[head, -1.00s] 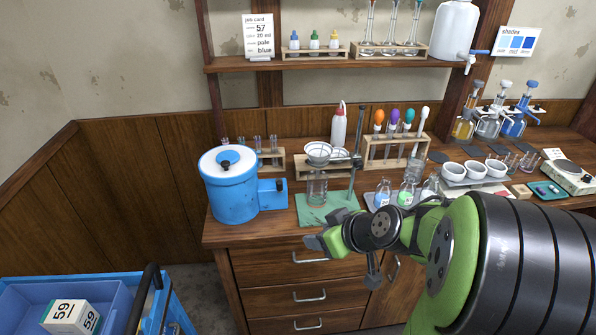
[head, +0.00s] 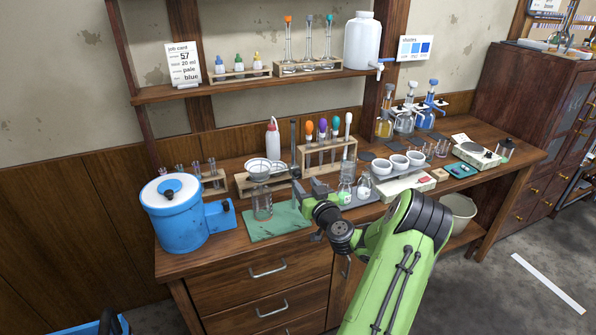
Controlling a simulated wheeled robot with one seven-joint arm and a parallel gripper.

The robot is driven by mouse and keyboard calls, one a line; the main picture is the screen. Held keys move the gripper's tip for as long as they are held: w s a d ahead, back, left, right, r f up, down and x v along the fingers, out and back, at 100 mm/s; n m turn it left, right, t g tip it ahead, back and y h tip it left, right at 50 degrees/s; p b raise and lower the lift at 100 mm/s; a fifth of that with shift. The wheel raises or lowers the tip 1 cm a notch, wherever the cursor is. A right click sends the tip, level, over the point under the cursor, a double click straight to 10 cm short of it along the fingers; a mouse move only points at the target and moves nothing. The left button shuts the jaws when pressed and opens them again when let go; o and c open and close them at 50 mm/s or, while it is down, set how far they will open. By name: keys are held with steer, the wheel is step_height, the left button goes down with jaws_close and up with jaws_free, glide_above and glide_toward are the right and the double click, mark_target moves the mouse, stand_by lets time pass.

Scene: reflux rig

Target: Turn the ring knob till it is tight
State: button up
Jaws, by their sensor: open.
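The stand's dark upright rod (head: 294,146) rises at the back right of a green mat (head: 262,226). A ring on the rod holds a pale funnel (head: 258,167) over a glass beaker (head: 262,205). A dark clamp (head: 294,172) sits on the rod at ring height; the ring knob is too small to make out there. My gripper (head: 303,190) is open, with its green and grey jaws beside the rod's lower part, just below the clamp. I cannot tell whether it touches the rod or knob.
A blue tub (head: 172,217) stands left of the mat. A rack with coloured droppers (head: 325,155) is behind my gripper. Small flasks (head: 345,192) and white cups (head: 398,163) stand close to its right. The shelf (head: 250,85) runs above.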

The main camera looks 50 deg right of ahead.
mark_target(299, 176)
steer(key=p+x, duration=0.1)
steer(key=x, duration=0.4)
steer(key=shift+w, duration=0.1)
steer(key=shift+c, duration=0.3)
jaws_close()
